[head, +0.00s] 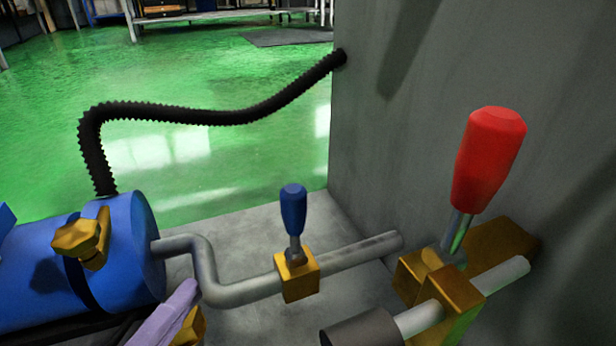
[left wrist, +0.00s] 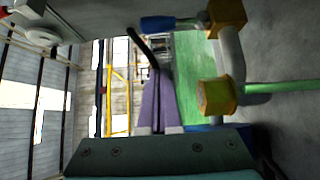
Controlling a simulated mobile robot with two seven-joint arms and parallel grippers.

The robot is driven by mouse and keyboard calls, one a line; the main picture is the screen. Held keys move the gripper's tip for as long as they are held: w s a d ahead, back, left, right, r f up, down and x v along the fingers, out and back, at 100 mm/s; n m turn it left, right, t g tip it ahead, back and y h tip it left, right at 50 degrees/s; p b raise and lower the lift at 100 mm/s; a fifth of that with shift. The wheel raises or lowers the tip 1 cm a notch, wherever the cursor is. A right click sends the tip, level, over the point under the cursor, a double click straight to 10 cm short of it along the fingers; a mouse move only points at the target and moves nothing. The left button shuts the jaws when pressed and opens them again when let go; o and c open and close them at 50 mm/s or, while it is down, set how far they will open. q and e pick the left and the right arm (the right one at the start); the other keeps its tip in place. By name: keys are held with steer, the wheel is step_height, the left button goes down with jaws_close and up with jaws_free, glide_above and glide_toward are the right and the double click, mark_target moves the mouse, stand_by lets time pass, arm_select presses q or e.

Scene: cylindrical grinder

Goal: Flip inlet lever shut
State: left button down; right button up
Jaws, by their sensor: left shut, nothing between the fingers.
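Two levers stand up on brass valve blocks in the head view, and I cannot tell which is the inlet one. The blue lever (head: 293,210) is nearly upright on its block (head: 297,277) on a grey pipe. The larger red lever (head: 488,160) leans slightly right above a brass valve (head: 440,285). My left gripper (head: 184,296) shows as a purple piece at the lower left, below the bent pipe and apart from both levers. In the left wrist view its purple fingers (left wrist: 158,78) are shut and empty, with a blue handle (left wrist: 170,24) beyond them. My right gripper is not seen.
A blue tank (head: 142,240) with a brass fitting (head: 82,237) stands at the left. A black ribbed hose (head: 210,115) arches from it to a grey wall (head: 400,140). A bent pipe (head: 210,270) joins tank and blue-lever valve. Green floor lies open behind.

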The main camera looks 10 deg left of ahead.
arm_select(q)
steer(key=shift+d, duration=0.1)
steer(key=b, duration=0.4)
glide_toward(295, 228)
steer(key=w+a+r, duration=0.1)
steer(key=w+a, duration=0.3)
steer(key=a, duration=0.1)
steer(key=w+d, duration=0.1)
steer(key=w+d+b, duration=0.1)
steer(key=w+d, duration=0.1)
steer(key=d, duration=0.1)
steer(key=shift+r+b, duration=0.25)
steer(key=shift+b, duration=0.1)
steer(key=shift+a, duration=0.1)
